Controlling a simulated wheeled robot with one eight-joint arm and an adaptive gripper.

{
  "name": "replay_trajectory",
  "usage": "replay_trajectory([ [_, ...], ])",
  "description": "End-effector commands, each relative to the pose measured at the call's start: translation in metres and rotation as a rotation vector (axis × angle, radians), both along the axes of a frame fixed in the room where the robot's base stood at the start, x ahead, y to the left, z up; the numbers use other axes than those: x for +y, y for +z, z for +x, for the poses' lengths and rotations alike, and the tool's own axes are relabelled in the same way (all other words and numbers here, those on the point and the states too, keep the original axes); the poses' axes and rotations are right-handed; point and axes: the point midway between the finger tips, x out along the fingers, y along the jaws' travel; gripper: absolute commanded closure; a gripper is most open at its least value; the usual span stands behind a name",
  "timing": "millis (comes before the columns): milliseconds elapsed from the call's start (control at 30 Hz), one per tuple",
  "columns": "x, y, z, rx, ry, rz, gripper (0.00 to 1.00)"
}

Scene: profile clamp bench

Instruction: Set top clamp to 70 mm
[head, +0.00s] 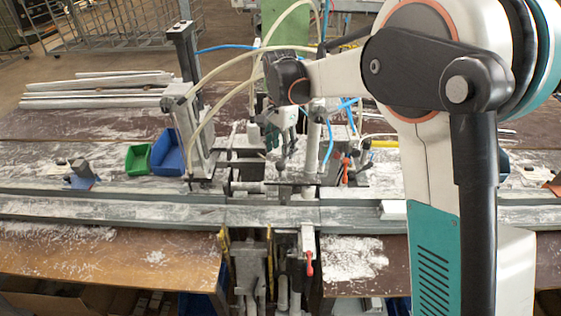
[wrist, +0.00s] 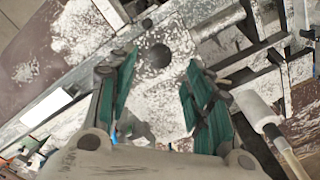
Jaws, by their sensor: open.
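The clamp bench has a long grey profile rail (head: 120,208) running across it, with a cluster of clamp posts and hoses in the middle. I cannot tell for sure which part is the top clamp. My gripper (wrist: 160,68) is open, with its two green-padded fingers spread and nothing held between them. A dark round knob (wrist: 158,57) on a pale, speckled plate (wrist: 160,100) appears between the fingertips in the wrist view; the gap in depth is unclear. In the head view my wrist hangs over the clamp cluster, and the fingers are hard to make out among the parts.
A tall post (head: 186,70) stands left of the cluster, and pale hoses (head: 215,88) arch around my wrist. A green bin (head: 138,160) and a blue bin (head: 168,152) sit at the left. A red-handled lever (head: 309,263) hangs below the rail. White chips cover the bench.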

Motion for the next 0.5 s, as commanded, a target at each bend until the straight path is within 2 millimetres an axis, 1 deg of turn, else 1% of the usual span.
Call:
replay_trajectory([
  [33, 0.0, -0.01, 0.001, 0.0, 0.0, 0.0, 0.53],
  [200, 0.0, -0.037, 0.001, 0.0, 0.0, 0.0, 0.53],
  [333, 0.0, -0.049, 0.0, -0.001, 0.0, 0.001, 0.53],
  [500, 0.0, -0.056, 0.0, -0.001, 0.0, 0.001, 0.53],
])
